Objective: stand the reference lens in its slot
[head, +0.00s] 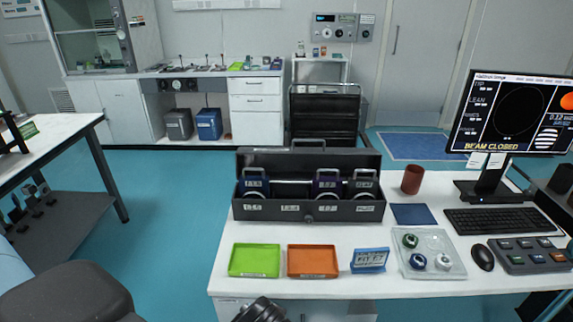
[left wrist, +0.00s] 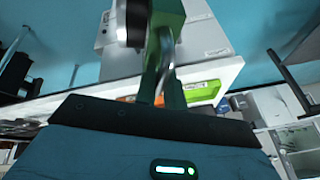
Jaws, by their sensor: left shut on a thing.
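A dark part at the bottom edge of the head view is too cut off to identify. My right gripper is not in view.
A red-brown cup (head: 412,180), blue mat (head: 414,214), keyboard (head: 497,221) and monitor (head: 512,112) are to the right.

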